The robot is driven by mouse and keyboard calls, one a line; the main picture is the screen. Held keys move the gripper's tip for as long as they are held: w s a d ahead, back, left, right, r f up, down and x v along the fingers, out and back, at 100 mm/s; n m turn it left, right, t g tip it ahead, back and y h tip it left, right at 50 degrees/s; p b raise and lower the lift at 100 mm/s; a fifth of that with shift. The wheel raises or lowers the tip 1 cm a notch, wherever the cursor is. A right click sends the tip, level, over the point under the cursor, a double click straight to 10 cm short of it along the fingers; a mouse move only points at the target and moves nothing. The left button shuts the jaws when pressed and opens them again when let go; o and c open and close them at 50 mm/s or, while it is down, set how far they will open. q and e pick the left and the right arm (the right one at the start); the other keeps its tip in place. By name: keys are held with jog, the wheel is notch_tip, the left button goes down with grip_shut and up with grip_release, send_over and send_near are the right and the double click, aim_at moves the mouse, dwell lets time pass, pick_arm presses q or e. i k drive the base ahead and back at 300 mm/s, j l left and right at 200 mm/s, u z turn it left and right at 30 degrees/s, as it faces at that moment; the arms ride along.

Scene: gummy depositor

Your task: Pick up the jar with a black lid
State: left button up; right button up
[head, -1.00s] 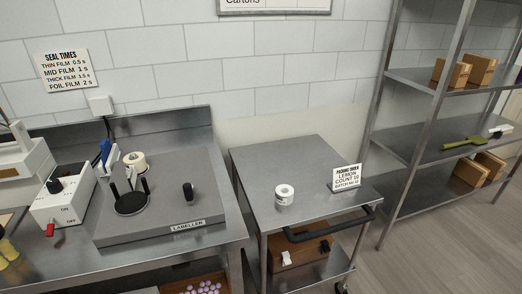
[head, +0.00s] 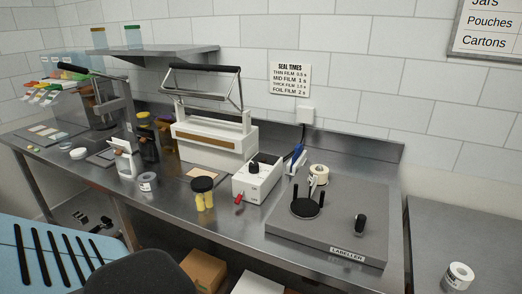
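The jar with a black lid (head: 203,194) stands upright near the front edge of the steel bench in the head view. Its lower part is clear with yellow contents. It is left of the white control box with a red lever and in front of the sealer. Nothing is touching it. Neither of my grippers is in view.
The sealer (head: 215,140), control box (head: 258,178) and labeller (head: 330,228) stand behind and right of the jar. A small white-grey container (head: 147,182) stands to its left. A blue slotted panel (head: 50,258) is at lower left. A white roll (head: 458,276) sits on the right table.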

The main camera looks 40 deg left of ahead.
aim_at(204, 203)
jog(key=u, duration=1.8)
